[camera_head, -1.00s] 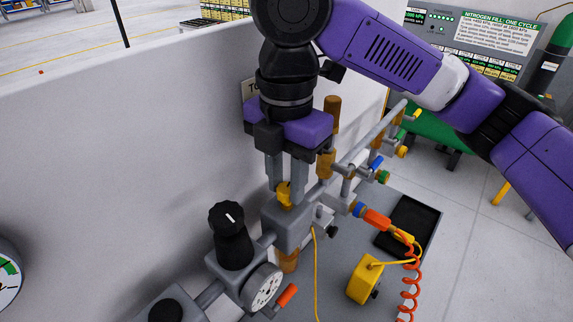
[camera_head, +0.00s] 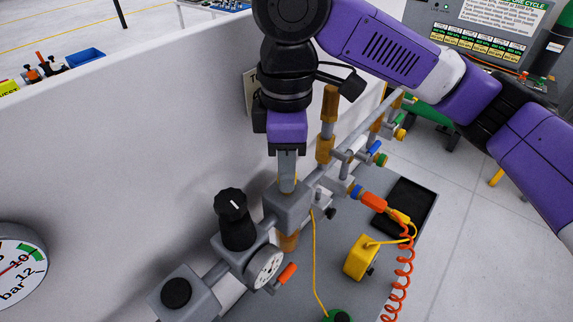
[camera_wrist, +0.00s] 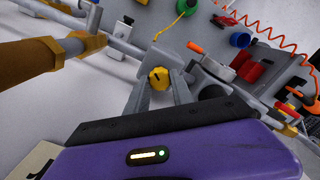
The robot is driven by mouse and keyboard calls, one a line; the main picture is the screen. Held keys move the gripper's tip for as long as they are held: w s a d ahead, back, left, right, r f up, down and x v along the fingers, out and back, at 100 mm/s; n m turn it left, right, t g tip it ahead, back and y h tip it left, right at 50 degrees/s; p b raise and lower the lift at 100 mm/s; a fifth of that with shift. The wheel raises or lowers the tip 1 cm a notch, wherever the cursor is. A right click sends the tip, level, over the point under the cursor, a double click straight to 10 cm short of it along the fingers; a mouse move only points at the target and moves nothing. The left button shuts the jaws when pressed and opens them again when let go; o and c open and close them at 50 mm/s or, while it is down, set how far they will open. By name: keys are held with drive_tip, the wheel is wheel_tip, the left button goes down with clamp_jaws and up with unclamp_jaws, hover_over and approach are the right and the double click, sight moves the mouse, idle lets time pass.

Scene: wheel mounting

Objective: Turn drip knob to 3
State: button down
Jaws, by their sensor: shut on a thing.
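The yellow drip knob (camera_wrist: 158,78) sits on top of a grey block (camera_head: 289,203) on the pipe line. My gripper (camera_head: 287,187) points straight down over that block, its fingertips at the block's top. In the wrist view, its two grey fingers (camera_wrist: 158,86) stand on either side of the knob and are shut on it. A dark pointer mark shows on the knob. I cannot read any numbers around it. In the head view the fingers hide nearly all of the knob.
A black regulator knob (camera_head: 231,203) with a white mark and a small round gauge (camera_head: 265,267) stand left of the block. An orange coupling (camera_head: 373,202), a coiled red hose (camera_head: 403,265) and a yellow box (camera_head: 361,258) lie to the right. A pale wall (camera_head: 120,150) runs behind.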

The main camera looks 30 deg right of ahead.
drive_tip(key=shift+m, duration=0.8)
drive_tip(key=c, duration=1.1)
unclamp_jaws()
drive_tip(key=shift+r+b, duration=0.55)
drive_tip(key=shift+r, duration=3.4)
drive_tip(key=shift+s, duration=0.1)
